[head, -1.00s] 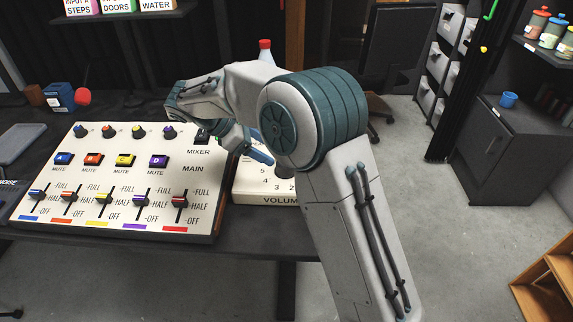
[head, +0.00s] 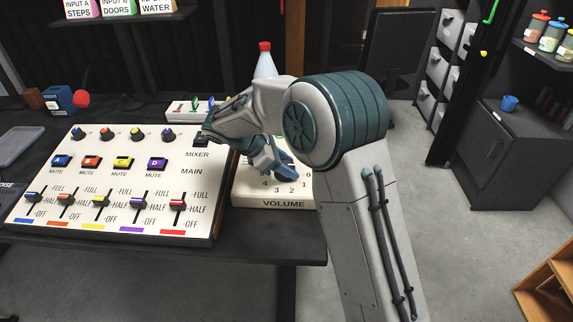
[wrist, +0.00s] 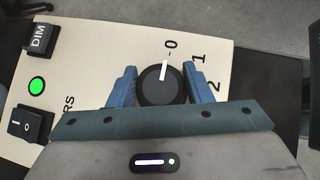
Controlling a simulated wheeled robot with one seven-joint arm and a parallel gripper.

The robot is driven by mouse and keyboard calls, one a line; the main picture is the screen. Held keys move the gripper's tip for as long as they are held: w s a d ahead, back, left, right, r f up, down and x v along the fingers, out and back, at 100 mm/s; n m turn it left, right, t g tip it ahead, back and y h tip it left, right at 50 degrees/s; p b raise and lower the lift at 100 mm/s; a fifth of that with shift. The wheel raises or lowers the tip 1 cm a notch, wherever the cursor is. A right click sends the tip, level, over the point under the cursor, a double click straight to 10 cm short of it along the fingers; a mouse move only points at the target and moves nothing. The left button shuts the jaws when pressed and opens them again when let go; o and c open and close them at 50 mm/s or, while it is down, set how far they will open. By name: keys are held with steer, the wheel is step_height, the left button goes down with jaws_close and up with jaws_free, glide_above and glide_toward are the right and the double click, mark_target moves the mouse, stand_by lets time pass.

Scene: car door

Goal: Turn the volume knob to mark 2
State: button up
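The black round volume knob (wrist: 160,90) shows in the wrist view, its white pointer line aimed at about the 0 mark. Marks 1 and 2 are printed to the right of the 0 around it. My gripper (wrist: 160,80) has one blue finger on each side of the knob, very close to its sides. I cannot tell whether the fingers touch it. In the head view, my gripper (head: 272,165) is over the cream VOLUME box (head: 240,197) and hides most of the knob. The numbers 1 to 4 show on the box's front part.
The mixer panel (head: 110,180) with sliders and mute buttons lies left of the VOLUME box. A DIM button (wrist: 38,38), a green light (wrist: 37,85) and a black switch (wrist: 25,122) are on the box's face. A bottle with a red cap (head: 265,62) stands behind.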

steer(key=shift+c, duration=0.7)
steer(key=shift+r+m+p, duration=0.1)
steer(key=shift+m+p, duration=0.2)
steer(key=shift+p, duration=0.25)
steer(key=m+g+p, duration=0.1)
steer(key=p, duration=0.1)
steer(key=shift+r+m+g+p, duration=0.15)
steer(key=shift+m+g+p, duration=0.2)
steer(key=shift+m+g, duration=0.05)
steer(key=m+g+p, duration=0.2)
steer(key=m+p, duration=0.1)
steer(key=p, duration=0.1)
steer(key=shift+m+g, duration=0.3)
steer(key=shift+g, duration=0.1)
steer(key=m+g+y+p, duration=0.1)
steer(key=m+g+p, duration=0.1)
steer(key=m, duration=0.1)
steer(key=shift+m+g+p, duration=0.3)
steer(key=shift+s+a+f+m+g+y+p, duration=0.15)
steer(key=shift+m+g+y+p, duration=0.45)
steer(key=shift+m, duration=0.55)
steer(key=shift+w+d+f+m+g+y+p, duration=0.1)
steer(key=shift+m+g+y+p, duration=0.2)
steer(key=shift+m+g+y, duration=0.55)
steer(key=shift+s+m, duration=0.1)
steer(key=shift+m, duration=0.3)
